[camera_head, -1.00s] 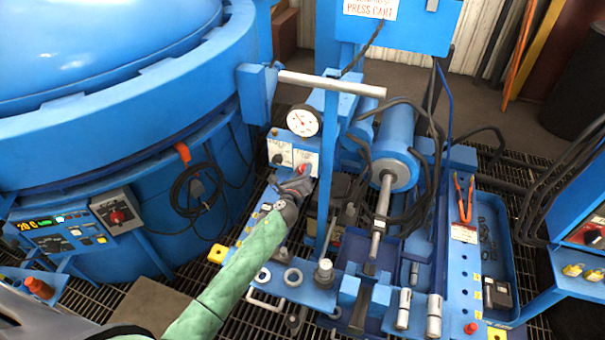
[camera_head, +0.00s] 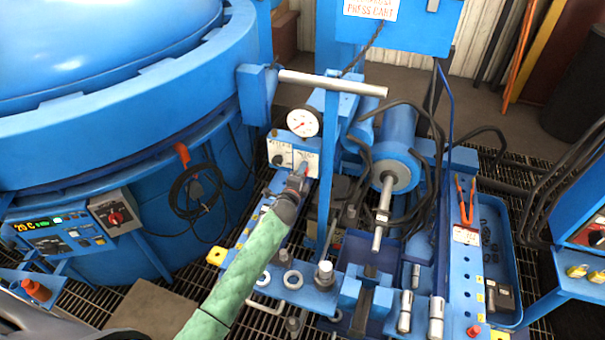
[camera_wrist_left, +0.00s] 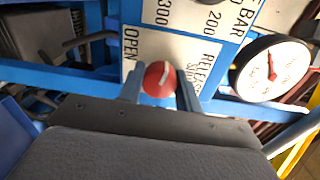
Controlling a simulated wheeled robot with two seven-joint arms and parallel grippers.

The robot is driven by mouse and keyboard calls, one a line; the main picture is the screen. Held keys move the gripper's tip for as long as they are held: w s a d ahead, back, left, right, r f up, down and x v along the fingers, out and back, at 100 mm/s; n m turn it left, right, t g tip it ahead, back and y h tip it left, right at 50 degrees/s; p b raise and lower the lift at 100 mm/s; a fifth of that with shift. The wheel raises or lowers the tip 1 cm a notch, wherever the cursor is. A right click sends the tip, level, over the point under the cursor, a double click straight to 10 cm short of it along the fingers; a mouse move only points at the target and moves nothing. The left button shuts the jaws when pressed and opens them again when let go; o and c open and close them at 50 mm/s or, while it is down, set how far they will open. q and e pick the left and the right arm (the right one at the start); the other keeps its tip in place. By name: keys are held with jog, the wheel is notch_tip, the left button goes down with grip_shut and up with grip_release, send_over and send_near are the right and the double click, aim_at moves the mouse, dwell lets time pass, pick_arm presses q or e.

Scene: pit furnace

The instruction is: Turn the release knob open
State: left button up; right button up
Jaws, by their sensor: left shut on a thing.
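The red release knob (camera_wrist_left: 158,78) sits on a white plate (camera_wrist_left: 184,52) in the left wrist view. OPEN is printed at the plate's left, RELEASE and a partly covered word at its right. The knob's white mark slants up and right. My left gripper (camera_wrist_left: 160,88) has one finger on each side of the knob and is shut on it. In the head view, my left gripper (camera_head: 300,174) reaches the panel (camera_head: 281,152) below the gauge and mostly hides the knob (camera_head: 304,167). My right gripper does not show.
A round gauge (camera_head: 303,123) stands just above the panel, close to my left gripper. A blue post (camera_head: 328,170) rises right beside it. The press cylinder (camera_head: 393,160) with its steel rod (camera_head: 382,212) lies further right. A large blue furnace (camera_head: 110,130) fills the left.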

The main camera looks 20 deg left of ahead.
pick_arm(q)
jog(key=shift+f+n, duration=0.15)
jog(key=shift+n, duration=0.55)
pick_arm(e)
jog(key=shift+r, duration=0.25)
pick_arm(q)
jog(key=shift+n, duration=0.3)
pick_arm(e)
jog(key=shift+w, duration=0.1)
pick_arm(q)
jog(key=o, duration=1)
jog(key=shift+c, duration=0.2)
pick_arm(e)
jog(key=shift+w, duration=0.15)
pick_arm(q)
jog(key=shift+s, duration=0.1)
jog(key=s+b, duration=0.2)
jog(key=s, duration=0.5)
jog(key=shift+s+a+r, duration=0.15)
jog(key=shift+s+r, duration=0.05)
jog(key=shift+s, duration=0.1)
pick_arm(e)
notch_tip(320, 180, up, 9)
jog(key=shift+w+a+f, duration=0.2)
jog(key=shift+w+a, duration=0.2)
